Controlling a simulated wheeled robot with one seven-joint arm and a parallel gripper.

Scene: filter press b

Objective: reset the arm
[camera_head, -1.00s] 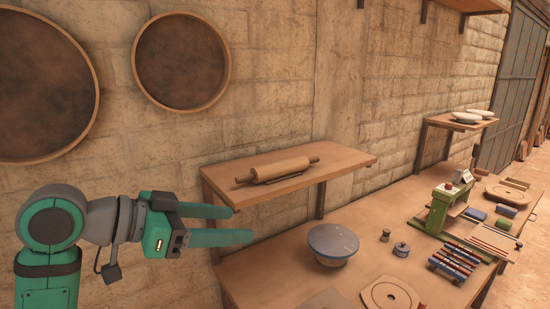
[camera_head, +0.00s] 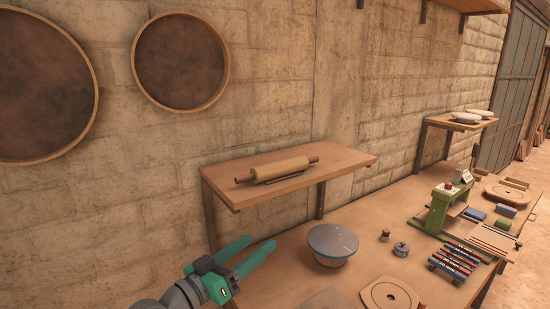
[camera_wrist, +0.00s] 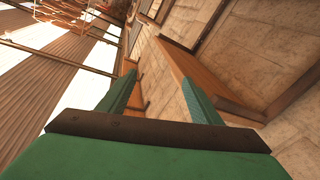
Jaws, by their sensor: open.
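My gripper (camera_head: 252,254) is at the lower left in the head view, over the near left end of the workbench and below the wall shelf. Its two green fingers are apart with nothing between them, and they point up and to the right. In the wrist view my gripper (camera_wrist: 160,100) shows its fingers spread wide and empty. Most of my arm is below the lower edge of the head view.
A shelf (camera_head: 228,190) with a rolling pin (camera_head: 280,170) juts from the wall above the fingers. A blue-topped bowl (camera_head: 333,243) stands to their right on the workbench (camera_head: 290,285). A green press (camera_head: 440,212) and small items stand farther right. Two round sieves (camera_head: 180,62) hang on the wall.

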